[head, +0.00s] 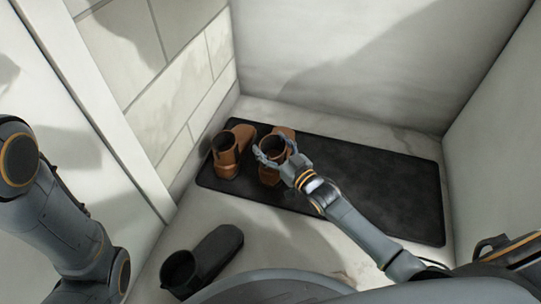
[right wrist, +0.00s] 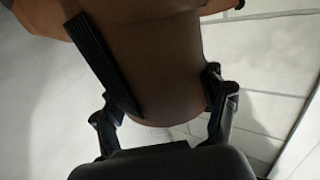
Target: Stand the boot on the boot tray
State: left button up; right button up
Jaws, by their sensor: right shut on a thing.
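The black boot tray (head: 400,190) lies on the floor against the back of the alcove. My right gripper (head: 274,153) is shut on a brown boot (head: 270,175), with a finger on each side of its shaft. This boot looks upright over the tray's left part; whether its sole touches the tray is not clear. In the right wrist view, the held boot (right wrist: 155,65) fills the middle between the fingers of the right gripper (right wrist: 165,112). Another brown boot (head: 227,160) stands upright at the tray's left end. My left gripper is out of view.
A black boot (head: 203,263) is on the pale floor in front of the tray, near my base. A tiled wall (head: 185,75) is at left and a plain wall (head: 490,130) at right. The tray's middle and right are bare, beneath and beyond my right arm.

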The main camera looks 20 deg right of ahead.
aim_at(266, 148)
jog(key=shift+w+f+b, duration=0.15)
jog(key=shift+f+b, duration=0.5)
jog(key=shift+f, duration=0.25)
jog(key=shift+w+f+b, duration=0.15)
jog(key=shift+f+b, duration=0.45)
jog(key=shift+f, duration=0.25)
jog(key=shift+f, duration=0.2)
jog(key=o, duration=1.8)
